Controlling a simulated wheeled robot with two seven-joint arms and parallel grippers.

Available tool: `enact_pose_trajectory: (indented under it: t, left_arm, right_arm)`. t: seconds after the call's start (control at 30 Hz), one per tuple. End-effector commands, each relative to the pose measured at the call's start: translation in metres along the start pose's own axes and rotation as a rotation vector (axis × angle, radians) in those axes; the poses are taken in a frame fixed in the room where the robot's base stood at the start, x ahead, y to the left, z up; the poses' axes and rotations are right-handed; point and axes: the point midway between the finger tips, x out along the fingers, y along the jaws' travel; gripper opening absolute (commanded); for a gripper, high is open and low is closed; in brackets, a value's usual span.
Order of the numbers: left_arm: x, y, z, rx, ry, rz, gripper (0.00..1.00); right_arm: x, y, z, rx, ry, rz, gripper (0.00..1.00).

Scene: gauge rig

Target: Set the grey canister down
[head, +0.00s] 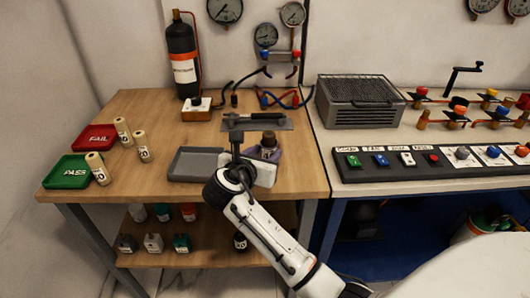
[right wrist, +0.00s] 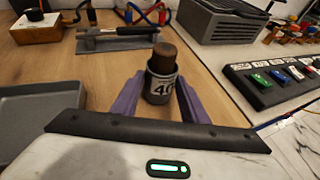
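In the head view my right gripper (head: 267,154) is over the wooden bench, right of the grey tray (head: 176,178), and the canister's brown top (head: 268,138) shows above the fingers. The canister's base is partly hidden, so I cannot tell whether it touches the bench. My left gripper is not in view.
A green PASS tray (head: 66,181), a red FAIL tray (head: 96,129) and several pale cylinders (head: 142,146) are at the left. A clamp fixture (head: 255,122) lies behind the canister. A button panel (head: 430,166) is on the right bench. Bare wood (head: 300,170) lies right of the gripper.

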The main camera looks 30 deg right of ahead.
Motion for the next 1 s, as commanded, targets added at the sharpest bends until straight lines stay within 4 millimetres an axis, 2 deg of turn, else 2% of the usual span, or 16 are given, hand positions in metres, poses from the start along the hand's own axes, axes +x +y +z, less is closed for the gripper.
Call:
enact_pose_trajectory:
  t: [0.03, 0.07, 0.43, 0.8, 1.0]
  left_arm:
    - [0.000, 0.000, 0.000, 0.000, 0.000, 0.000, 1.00]
    - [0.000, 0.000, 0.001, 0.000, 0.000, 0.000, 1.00]
    - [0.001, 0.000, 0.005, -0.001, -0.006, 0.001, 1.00]
    - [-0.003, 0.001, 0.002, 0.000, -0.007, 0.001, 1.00]
    - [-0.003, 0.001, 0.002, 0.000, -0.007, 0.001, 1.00]
  right_arm:
    - [0.000, 0.000, 0.000, 0.000, 0.000, 0.000, 0.49]
    - [0.000, 0.000, 0.000, 0.000, 0.000, 0.000, 0.54]
    - [-0.003, 0.000, 0.003, 0.003, 0.000, 0.002, 0.55]
    - [-0.062, 0.000, 0.003, 0.003, 0.001, 0.001, 0.55]
    - [-0.076, 0.000, 0.003, 0.001, 0.001, -0.001, 0.55]
